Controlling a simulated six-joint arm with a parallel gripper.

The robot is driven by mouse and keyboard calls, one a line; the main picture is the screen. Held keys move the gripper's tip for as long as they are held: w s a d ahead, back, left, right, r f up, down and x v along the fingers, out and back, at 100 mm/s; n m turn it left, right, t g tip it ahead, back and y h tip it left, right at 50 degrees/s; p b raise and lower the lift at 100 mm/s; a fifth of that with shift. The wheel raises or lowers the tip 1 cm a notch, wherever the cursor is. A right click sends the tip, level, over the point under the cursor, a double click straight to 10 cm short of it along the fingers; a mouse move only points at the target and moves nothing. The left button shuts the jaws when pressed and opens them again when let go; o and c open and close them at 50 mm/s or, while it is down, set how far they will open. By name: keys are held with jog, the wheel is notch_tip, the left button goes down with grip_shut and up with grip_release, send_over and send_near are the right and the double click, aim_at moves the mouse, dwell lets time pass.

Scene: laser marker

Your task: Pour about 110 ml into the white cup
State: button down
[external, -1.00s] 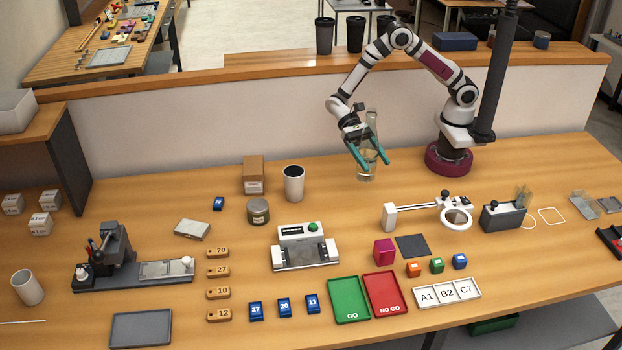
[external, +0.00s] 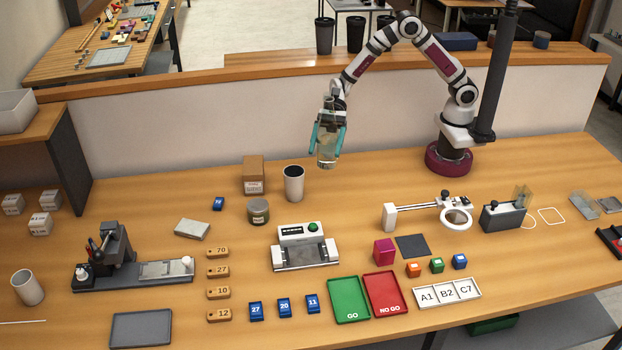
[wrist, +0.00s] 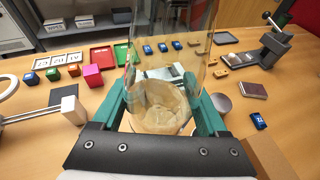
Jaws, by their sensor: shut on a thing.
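My gripper (external: 328,143) has teal fingers shut on a clear glass vessel (external: 327,157), holding it roughly upright above the table. In the wrist view the glass vessel (wrist: 165,100) stands between the fingers, with a pale liquid low inside it. A white cup (external: 293,186) with a dark interior stands upright on the table, below and left of the held vessel. Another whitish cup (external: 27,289) stands at the far left. I cannot tell what either cup holds. The cup near the vessel is not clearly visible in the wrist view.
A cardboard box (external: 253,175) and a lidded jar (external: 258,211) stand just left of the near cup. A device with a green button (external: 303,245) lies in front. A magnifier stand (external: 457,216) is to the right.

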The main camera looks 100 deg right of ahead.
notch_tip(320, 180, down, 13)
jog(key=shift+r, duration=0.1)
jog(key=shift+s, duration=0.1)
dwell(0.4)
